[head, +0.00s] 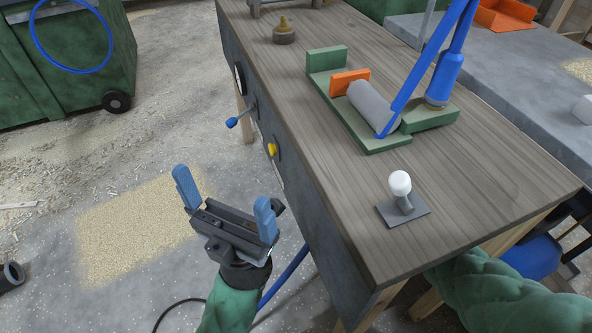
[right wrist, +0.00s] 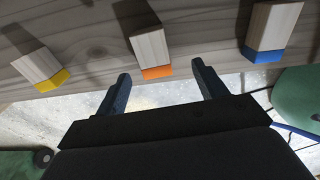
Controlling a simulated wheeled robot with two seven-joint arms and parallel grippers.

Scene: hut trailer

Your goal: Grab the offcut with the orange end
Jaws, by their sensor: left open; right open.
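In the right wrist view the offcut with the orange end (right wrist: 151,48) is a pale wooden block at a grey-brown plank surface. Its orange end shows in the picture between the fingertips of my right gripper (right wrist: 161,72). The gripper is open and empty, with both fingers apart from the block; I cannot tell the exact depth gap. An offcut with a yellow end (right wrist: 40,69) is to the left, and one with a blue end (right wrist: 270,32) to the right. My left gripper (head: 224,188) is open and empty, left of the workbench. The offcuts do not show in the head view.
The wooden workbench (head: 300,95) carries a green jig (head: 345,115) with a grey cylinder (head: 373,106), an orange block (head: 350,80) and a white-knobbed lever (head: 401,190). A blue-ended tool (head: 445,80) stands there.

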